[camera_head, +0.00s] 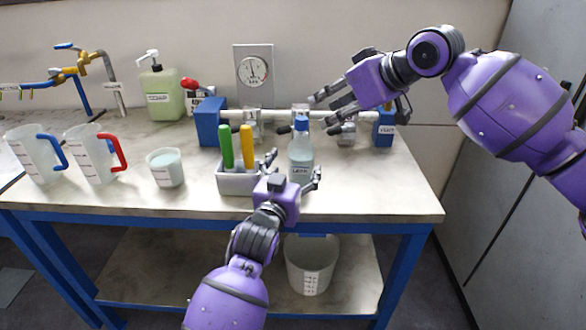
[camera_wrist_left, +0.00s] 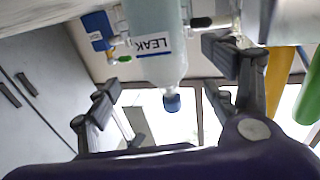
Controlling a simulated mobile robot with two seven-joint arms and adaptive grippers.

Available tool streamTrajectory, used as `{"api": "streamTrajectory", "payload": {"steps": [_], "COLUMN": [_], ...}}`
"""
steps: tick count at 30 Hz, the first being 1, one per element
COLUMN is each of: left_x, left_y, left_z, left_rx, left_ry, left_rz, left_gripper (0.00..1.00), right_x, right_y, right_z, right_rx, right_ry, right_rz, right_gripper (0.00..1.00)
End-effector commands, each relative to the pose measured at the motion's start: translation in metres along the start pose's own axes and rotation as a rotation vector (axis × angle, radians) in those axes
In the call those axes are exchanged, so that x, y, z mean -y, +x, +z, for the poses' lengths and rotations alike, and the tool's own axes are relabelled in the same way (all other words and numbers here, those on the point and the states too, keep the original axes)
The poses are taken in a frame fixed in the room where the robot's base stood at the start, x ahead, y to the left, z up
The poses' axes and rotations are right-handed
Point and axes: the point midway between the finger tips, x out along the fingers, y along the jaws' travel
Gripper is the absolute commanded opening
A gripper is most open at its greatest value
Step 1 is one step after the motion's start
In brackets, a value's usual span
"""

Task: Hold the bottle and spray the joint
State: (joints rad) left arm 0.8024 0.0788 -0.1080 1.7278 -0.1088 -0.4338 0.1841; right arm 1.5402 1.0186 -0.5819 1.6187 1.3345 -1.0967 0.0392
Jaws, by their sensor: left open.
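The clear bottle (camera_head: 301,168) with a blue top and a "LEAK" label stands near the table's front edge. In the left wrist view the bottle (camera_wrist_left: 160,50) appears upside down, between the two spread fingers. My left gripper (camera_head: 294,172) is open at the bottle, with room beside it. A pale horizontal pipe (camera_head: 275,116) with flanged joints and valves runs between two blue blocks behind the bottle. My right gripper (camera_head: 326,104) is above the right part of the pipe and hides some of it; its finger opening is unclear.
A white holder (camera_head: 236,183) with green and yellow handled tools stands just left of the bottle. A beaker (camera_head: 165,168), two jugs and a green pump bottle (camera_head: 161,94) are farther left. A bucket (camera_head: 311,264) sits on the lower shelf. The table's right front is clear.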

Motion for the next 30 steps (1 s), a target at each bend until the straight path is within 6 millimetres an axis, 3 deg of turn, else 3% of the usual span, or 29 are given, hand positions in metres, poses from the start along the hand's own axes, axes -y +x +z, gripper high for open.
{"api": "streamTrajectory", "payload": {"steps": [16,28,30], "left_x": [0.006,0.005,0.005], "left_y": [0.069,0.078,0.078], "left_z": [0.000,0.000,0.000], "left_rx": [0.004,0.003,0.003], "left_ry": [0.005,0.004,0.004], "left_rz": [-0.009,-0.009,-0.009], "left_gripper": [0.77,0.77,0.70], "right_x": [0.000,0.000,0.000], "right_y": [0.000,0.000,0.000], "right_z": [0.000,0.000,0.000], "right_rx": [0.000,0.000,0.000], "right_ry": [0.000,0.000,0.000], "right_rz": [0.000,0.000,0.000], "right_gripper": [0.31,0.31,0.31]}}
